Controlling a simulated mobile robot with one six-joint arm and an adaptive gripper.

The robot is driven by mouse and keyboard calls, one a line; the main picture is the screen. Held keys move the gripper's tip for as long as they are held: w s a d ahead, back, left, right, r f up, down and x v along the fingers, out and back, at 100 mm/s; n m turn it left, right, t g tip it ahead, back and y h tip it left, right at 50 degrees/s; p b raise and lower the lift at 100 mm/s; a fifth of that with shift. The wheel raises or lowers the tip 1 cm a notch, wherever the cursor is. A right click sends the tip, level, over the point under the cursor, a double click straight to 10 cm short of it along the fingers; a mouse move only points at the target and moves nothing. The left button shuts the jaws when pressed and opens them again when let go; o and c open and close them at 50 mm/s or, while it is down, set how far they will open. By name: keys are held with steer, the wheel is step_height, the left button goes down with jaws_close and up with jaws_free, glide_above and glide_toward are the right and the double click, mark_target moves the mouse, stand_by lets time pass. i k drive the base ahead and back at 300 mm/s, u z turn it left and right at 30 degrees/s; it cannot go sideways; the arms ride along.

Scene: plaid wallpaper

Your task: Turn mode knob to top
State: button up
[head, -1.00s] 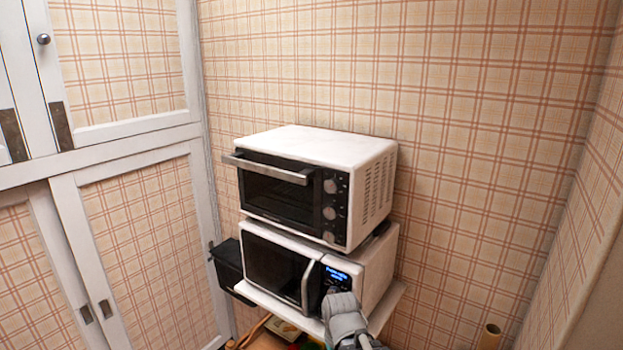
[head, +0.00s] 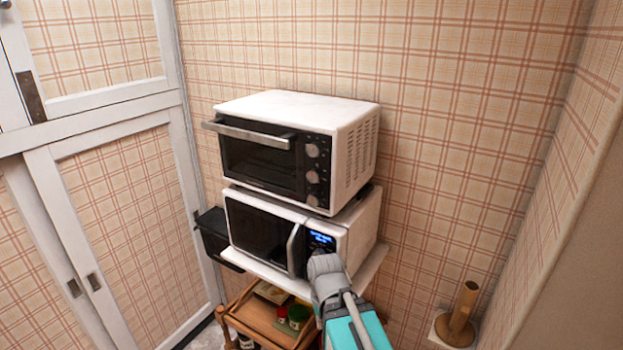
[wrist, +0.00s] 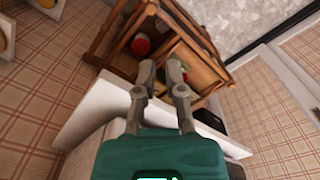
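A white toaster oven (head: 345,112) with a dark front stands on top of a microwave. Its right panel carries a column of round grey knobs: a top knob (head: 312,150), a middle knob (head: 312,176) and a lower knob (head: 312,200). No label is legible, so I cannot tell which one is the mode knob. My gripper (head: 324,266) is below these knobs, in front of the microwave's lower panel, and hides part of it. In the wrist view my gripper (wrist: 161,68) has its two fingers a little apart with nothing between them. No knob shows in the wrist view.
The microwave (head: 262,228) has a lit blue display and sits on a white shelf (head: 268,281). Below is a wooden cart (head: 262,330) with several items. A black bin (head: 214,236) is at the left. White-framed cupboard doors (head: 118,205) stand further left. A brown cylinder (head: 464,306) is at right.

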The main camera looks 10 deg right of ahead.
mark_target(313, 177)
steer(key=u, duration=1.35)
steer(key=k, duration=0.65)
steer(key=z, duration=1.05)
